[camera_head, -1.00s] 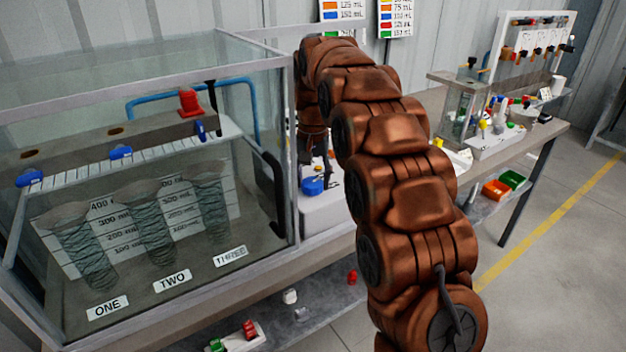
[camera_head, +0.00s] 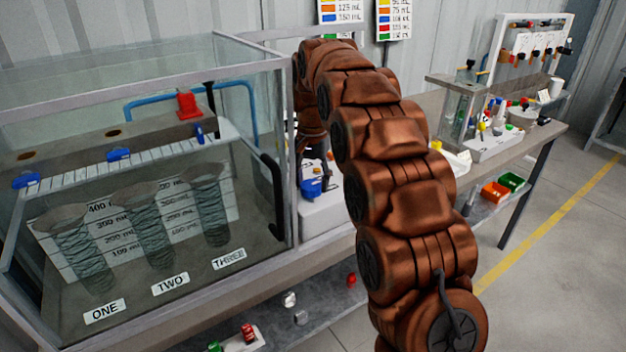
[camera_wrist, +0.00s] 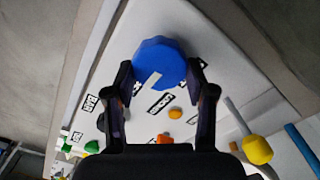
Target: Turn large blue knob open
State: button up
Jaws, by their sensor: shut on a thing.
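The large blue knob (camera_wrist: 160,58) is at the top centre of the wrist view, with a pale pointer mark on its face. My gripper (camera_wrist: 160,80) has its two dark fingers on either side of the knob's near part, shut on it. The knob sits on a white panel (camera_wrist: 215,70) with printed labels, too blurred to read. In the head view the blue knob (camera_head: 311,187) shows low on a white box (camera_head: 322,215) to the right of the glass tank. My arm covers part of the box, and the gripper's fingers are hard to make out there.
The glass tank (camera_head: 286,150) stands close on the left, its frame near my arm. Smaller orange knobs (camera_wrist: 175,113), a green knob (camera_wrist: 92,147) and a yellow knob (camera_wrist: 257,150) lie around the panel. Open floor (camera_head: 560,270) is at right.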

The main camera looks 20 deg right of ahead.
aim_at(312, 183)
jog(key=o, duration=1.2)
jog(key=shift+c, duration=0.2)
jog(key=shift+r, duration=3.75)
jog(key=s+f+n+g+p, duration=0.1)
jog(key=s+f+n+p, duration=0.2)
jog(key=s, duration=1.9)
jog(key=s+f+n+p, duration=0.3)
jog(key=s, duration=1.8)
jog(key=shift+s+f+n+g, duration=0.25)
jog(key=shift+s+n+g, duration=0.15)
